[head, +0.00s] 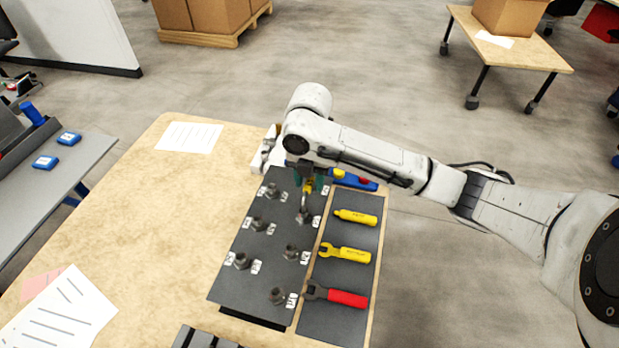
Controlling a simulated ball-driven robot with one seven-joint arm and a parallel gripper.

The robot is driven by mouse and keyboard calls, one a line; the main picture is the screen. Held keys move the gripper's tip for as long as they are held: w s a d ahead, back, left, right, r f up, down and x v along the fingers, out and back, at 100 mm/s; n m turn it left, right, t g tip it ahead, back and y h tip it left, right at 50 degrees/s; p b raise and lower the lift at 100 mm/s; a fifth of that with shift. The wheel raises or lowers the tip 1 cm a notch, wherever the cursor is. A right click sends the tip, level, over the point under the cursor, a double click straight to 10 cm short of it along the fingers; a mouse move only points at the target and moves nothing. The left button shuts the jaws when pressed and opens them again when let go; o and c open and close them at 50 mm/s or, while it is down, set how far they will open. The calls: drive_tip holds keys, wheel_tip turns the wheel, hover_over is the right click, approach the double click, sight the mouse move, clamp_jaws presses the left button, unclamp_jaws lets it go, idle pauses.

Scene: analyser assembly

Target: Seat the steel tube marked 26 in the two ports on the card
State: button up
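The card is a dark panel (225,287) on the wooden table, with several grey threaded ports standing on it, each beside small white labels. My gripper (308,184) is over the card's upper right part and appears shut on a yellow-banded piece of a bent steel tube (306,203). The tube curves down toward a port (304,218) in the right column; I cannot tell whether its end touches or sits in that port. The tube's other end is hidden by the gripper and arm. No number on the tube is readable.
A dark tool mat (334,324) right of the card holds two yellow tools (345,253) (356,217) and a red-handled wrench (337,296). A blue-and-yellow tool (354,181) lies behind it. Papers (189,137) lie on the table, whose left half is largely clear.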

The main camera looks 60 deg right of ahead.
drive_tip(key=shift+o, duration=0.4)
drive_tip(key=shift+r, duration=0.1)
wheel_tip(320, 180, up, 11)
drive_tip(key=shift+f, duration=0.2)
drive_tip(key=shift+s, duration=0.1)
idle(0.5)
